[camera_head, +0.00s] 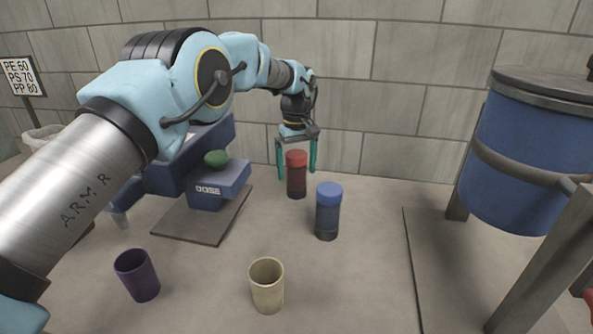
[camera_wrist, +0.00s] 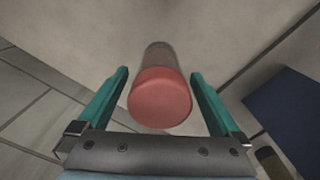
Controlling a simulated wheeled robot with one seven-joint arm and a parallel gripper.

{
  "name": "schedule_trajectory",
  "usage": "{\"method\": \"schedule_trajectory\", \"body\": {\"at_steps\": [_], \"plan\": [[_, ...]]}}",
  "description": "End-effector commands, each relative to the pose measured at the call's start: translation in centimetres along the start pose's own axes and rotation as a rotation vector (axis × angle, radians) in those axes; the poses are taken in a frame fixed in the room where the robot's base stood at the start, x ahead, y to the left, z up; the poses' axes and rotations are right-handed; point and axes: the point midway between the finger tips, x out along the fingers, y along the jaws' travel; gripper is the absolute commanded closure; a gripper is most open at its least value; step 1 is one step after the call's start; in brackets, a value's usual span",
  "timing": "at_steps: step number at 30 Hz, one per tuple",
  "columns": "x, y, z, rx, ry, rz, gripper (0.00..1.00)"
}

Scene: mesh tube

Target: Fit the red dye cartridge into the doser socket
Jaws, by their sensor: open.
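The red dye cartridge (camera_head: 296,175) stands upright on the table near the back wall, with a red cap and a dark body. My gripper (camera_head: 296,172) is open, pointing down, with one teal finger on each side of the cartridge's upper part. In the wrist view the red cap (camera_wrist: 160,97) lies between the open fingers (camera_wrist: 158,95), with a gap on both sides. A blue-capped cartridge (camera_head: 327,212) stands in front and to the right. The doser socket cannot be made out for sure in these views.
A blue machine with a green knob (camera_head: 216,158) stands on a dark plate (camera_head: 190,236) at left. A purple cup (camera_head: 137,274) and a beige cup (camera_head: 267,286) stand at the front. A large blue drum (camera_head: 520,150) on a frame is at right. The table between is clear.

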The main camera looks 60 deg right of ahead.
Motion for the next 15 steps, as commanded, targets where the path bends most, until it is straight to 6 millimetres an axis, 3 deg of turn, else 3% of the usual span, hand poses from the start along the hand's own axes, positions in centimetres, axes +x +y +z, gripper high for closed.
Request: {"method": "schedule_trajectory", "body": {"at_steps": [4,11,15], "plan": [[1.08,-0.02,0.05,0.000,0.000,0.000,0.00],[1.24,0.00,0.04,0.000,0.000,0.001,0.00],[1.22,0.01,0.04,0.000,0.000,0.001,0.16]]}}
